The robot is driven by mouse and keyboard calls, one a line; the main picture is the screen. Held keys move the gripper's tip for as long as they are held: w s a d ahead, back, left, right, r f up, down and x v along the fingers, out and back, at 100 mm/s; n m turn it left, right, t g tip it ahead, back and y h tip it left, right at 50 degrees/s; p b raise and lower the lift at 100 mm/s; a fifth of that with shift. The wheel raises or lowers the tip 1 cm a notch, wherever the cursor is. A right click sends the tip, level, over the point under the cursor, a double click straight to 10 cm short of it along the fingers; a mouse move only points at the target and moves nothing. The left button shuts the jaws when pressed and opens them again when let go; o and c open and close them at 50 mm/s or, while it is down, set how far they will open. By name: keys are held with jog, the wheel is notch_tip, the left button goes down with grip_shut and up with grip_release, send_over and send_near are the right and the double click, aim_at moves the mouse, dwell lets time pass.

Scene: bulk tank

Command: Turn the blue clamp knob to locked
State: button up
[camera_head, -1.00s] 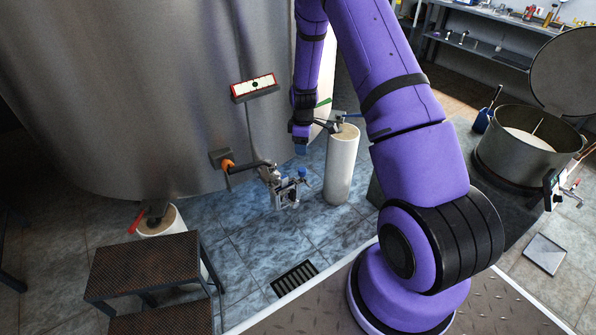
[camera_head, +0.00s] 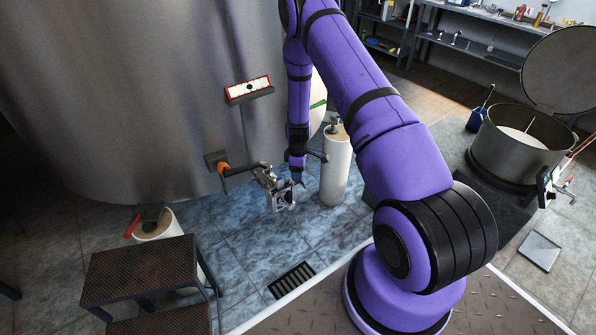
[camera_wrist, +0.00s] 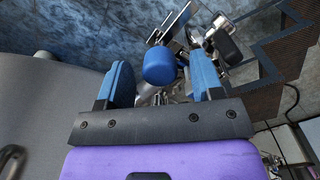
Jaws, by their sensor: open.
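The blue clamp knob (camera_wrist: 160,66) shows in the wrist view as a short blue cylinder on a metal clamp (camera_wrist: 177,24). It lies between the two blue fingers of my gripper (camera_wrist: 163,82), which stand apart with a gap on each side of it. I cannot tell how deep the knob sits between them. In the head view, my gripper (camera_head: 297,176) points down at the right side of the metal clamp assembly (camera_head: 274,187). The knob is hidden there behind my gripper.
The large steel tank (camera_head: 130,90) fills the left, with an orange-collared valve (camera_head: 222,170) on its outlet. A white cylinder (camera_head: 336,165) stands close to the right of my gripper. A step stool (camera_head: 140,270) stands at the front left. The blue tiled floor (camera_head: 240,235) around the clamp is mostly clear.

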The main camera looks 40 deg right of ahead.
jog(key=shift+f, duration=0.1)
jog(key=c, duration=0.9)
jog(key=shift+c, duration=0.2)
jog(key=shift+m, duration=0.4)
jog(key=m, duration=0.3)
jog(key=shift+m, duration=0.4)
jog(key=m, duration=1.3)
jog(key=shift+m, duration=0.3)
